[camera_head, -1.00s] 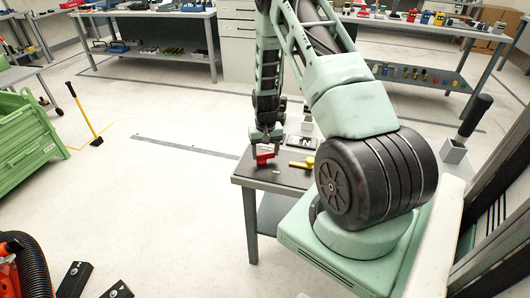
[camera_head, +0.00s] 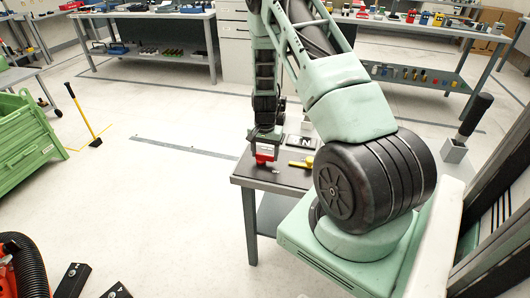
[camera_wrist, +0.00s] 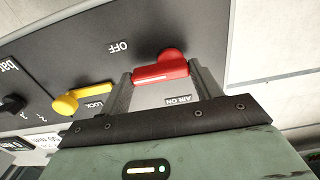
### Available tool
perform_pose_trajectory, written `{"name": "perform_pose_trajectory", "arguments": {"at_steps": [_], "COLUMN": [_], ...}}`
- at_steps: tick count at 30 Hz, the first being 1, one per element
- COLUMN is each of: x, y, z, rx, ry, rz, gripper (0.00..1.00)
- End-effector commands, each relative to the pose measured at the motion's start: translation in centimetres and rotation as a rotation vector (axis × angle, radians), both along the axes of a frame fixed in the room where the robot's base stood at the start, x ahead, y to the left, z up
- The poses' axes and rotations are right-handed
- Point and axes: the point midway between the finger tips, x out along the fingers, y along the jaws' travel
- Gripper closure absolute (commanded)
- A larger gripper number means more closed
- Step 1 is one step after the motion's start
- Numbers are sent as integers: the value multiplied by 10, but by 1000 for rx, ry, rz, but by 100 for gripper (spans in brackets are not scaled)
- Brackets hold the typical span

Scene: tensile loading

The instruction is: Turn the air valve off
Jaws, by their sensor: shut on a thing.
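The red air valve handle (camera_wrist: 160,72) is on a dark panel. Its round hub is at upper right in the wrist view, and its bar runs to the lower left. The "OFF" label is to its upper left and "AIR ON" below it; the bar lies between them. My gripper (camera_wrist: 160,68) is shut on the handle, with one finger at each end of the red piece. In the head view my gripper (camera_head: 265,145) points down over the red handle (camera_head: 265,157) at the far left of the small table's top.
A yellow handle (camera_wrist: 82,98) labelled "LOCK" sits left of the red one, with a black knob (camera_wrist: 12,104) beyond it. In the head view the small table (camera_head: 242,180) has free floor to its left. A green crate (camera_head: 25,140) stands at the far left.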

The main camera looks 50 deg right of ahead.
Motion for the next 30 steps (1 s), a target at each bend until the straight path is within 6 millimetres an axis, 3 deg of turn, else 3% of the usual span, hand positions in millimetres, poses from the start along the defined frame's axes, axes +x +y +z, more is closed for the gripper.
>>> {"name": "perform_pose_trajectory", "arguments": {"at_steps": [10, 11, 13, 23, 30], "x": [0, 0, 0, 0, 1], "y": [0, 0, 0, 0, 0], "z": [0, 0, 0, 2, 33], "rx": [1, 1, 1, 0, -2], "ry": [-1, -1, -1, -1, -5], "rz": [-9, -9, -9, -6, -6], "gripper": [59, 34, 15, 15, 15]}}
